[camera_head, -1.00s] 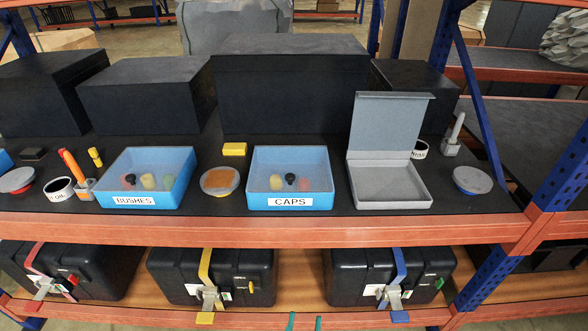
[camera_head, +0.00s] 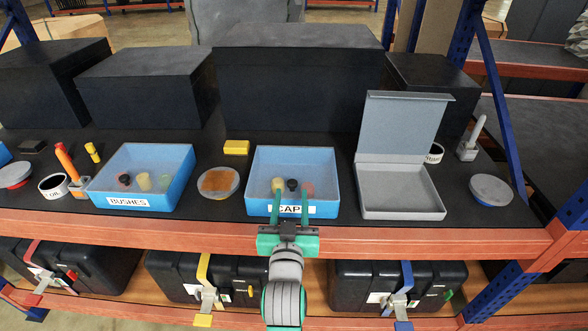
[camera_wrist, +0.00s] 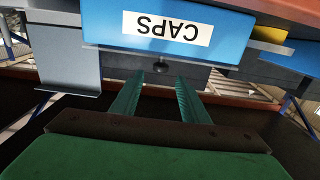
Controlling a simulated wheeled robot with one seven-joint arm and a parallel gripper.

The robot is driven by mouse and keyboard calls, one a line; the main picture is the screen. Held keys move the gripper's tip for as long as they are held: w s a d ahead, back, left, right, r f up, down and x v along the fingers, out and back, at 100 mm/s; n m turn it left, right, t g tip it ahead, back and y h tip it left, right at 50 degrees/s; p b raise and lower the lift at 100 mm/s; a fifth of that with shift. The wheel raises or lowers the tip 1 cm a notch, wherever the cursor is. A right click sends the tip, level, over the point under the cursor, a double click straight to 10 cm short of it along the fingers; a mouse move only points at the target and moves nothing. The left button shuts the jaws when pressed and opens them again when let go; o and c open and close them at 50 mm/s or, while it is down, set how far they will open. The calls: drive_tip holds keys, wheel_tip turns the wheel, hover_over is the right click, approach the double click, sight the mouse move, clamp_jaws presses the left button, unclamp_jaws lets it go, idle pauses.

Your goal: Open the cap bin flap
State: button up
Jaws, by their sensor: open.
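The blue bin labelled CAPS (camera_head: 330,190) stands near the shelf's front edge, open at the top. A yellow, a black and a reddish piece are inside. Its front, with the label upside down, also shows in the wrist view (camera_wrist: 105,25). My gripper (camera_head: 290,193) is open and empty, in front of the bin. Its fingers overlap the label in the head view. In the wrist view, a small dark knob-like thing (camera_wrist: 161,67) shows between the fingertips, just past the blue edge. I cannot tell whether it belongs to a flap. No separate flap can be made out.
A grey box (camera_head: 400,204) with its lid raised stands close right of the bin. A round orange-topped dish (camera_head: 218,182) and the blue BUSHES bin (camera_head: 182,188) are to the left. A yellow block (camera_head: 236,147) lies behind. The orange shelf beam (camera_head: 130,226) runs below.

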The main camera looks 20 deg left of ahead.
approach(293, 172)
drive_tip(key=w+r, duration=0.2)
drive_tip(key=w, duration=0.1)
drive_tip(key=w+a+r, duration=0.1)
drive_tip(key=w, duration=0.1)
drive_tip(key=shift+w+r, duration=0.15)
drive_tip(key=shift+r, duration=0.05)
drive_tip(key=shift+w+a, duration=0.45)
drive_tip(key=shift+d, duration=0.1)
clamp_jaws()
